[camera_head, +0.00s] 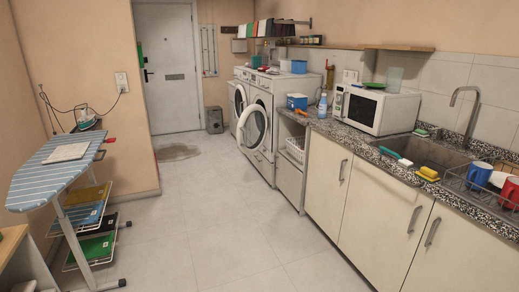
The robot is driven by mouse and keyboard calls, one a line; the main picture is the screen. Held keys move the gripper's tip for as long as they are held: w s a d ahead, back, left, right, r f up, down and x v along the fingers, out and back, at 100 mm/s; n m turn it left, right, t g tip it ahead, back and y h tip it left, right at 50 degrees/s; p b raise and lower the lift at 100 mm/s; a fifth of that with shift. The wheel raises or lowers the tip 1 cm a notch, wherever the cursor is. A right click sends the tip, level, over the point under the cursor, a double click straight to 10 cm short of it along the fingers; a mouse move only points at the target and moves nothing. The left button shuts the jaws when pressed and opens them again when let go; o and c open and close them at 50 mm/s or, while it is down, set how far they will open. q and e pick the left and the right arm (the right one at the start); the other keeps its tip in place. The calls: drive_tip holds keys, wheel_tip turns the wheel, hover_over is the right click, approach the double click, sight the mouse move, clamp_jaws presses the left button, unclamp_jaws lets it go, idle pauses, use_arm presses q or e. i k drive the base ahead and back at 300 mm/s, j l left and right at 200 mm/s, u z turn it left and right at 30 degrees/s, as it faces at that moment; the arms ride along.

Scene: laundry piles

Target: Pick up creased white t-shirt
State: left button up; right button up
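A flat white cloth item (68,152) lies on the blue striped ironing board (38,182) at the left. It may be the white t-shirt, but it is too small to tell whether it is creased. Neither of my grippers shows in the head view.
An iron (86,118) rests at the board's far end, its cord running to the wall socket. Folded coloured items lie on a rack (88,243) below. One washing machine's round door (252,130) hangs open. Counter cabinets (375,215) line the right.

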sight(273, 71)
drive_tip(key=i, duration=2.75)
drive_tip(key=l+z, duration=0.05)
drive_tip(key=l, duration=0.05)
